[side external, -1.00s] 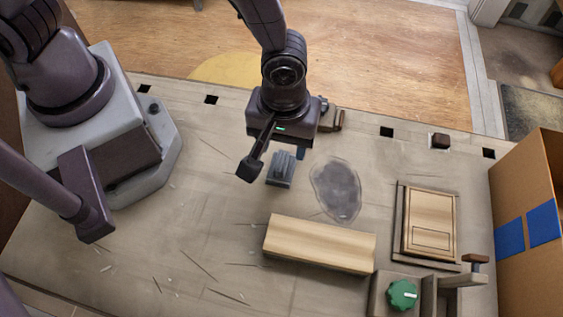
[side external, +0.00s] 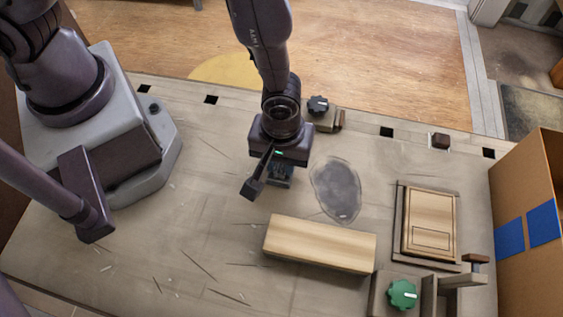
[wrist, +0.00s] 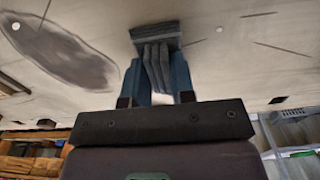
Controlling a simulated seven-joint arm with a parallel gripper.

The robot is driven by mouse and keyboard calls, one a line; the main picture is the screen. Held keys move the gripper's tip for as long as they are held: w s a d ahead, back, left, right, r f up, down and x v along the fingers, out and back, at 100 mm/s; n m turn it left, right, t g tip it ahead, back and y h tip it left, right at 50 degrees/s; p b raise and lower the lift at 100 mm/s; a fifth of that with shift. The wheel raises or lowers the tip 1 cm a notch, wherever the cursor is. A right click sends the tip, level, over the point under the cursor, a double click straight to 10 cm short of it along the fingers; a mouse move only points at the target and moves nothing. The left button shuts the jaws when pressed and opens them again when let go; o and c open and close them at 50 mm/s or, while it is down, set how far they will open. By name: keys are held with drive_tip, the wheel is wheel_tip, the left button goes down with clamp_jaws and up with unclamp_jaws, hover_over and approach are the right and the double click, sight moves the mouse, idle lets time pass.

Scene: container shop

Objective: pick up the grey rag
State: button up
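The grey rag (side external: 279,182) is a small folded piece on the table, mostly hidden under my gripper (side external: 281,170) in the side view. In the wrist view the rag (wrist: 154,38) shows a flat grey edge with upright folds. The two blue-grey fingers of my gripper (wrist: 159,66) stand on either side of these folds, pointing down at the table. The fingers look apart, with the folds between them. Whether they touch the cloth is hard to tell.
A dark oval patch (side external: 337,188) lies flat to the right. A wooden block (side external: 319,244) is in front. A framed wooden panel (side external: 429,222), a green knob (side external: 402,295) and a cardboard box (side external: 528,210) stand right. A black knob (side external: 318,105) is behind. The left-front table is clear.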

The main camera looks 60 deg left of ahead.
clamp_jaws()
wheel_tip(320, 180, up, 10)
idle(0.5)
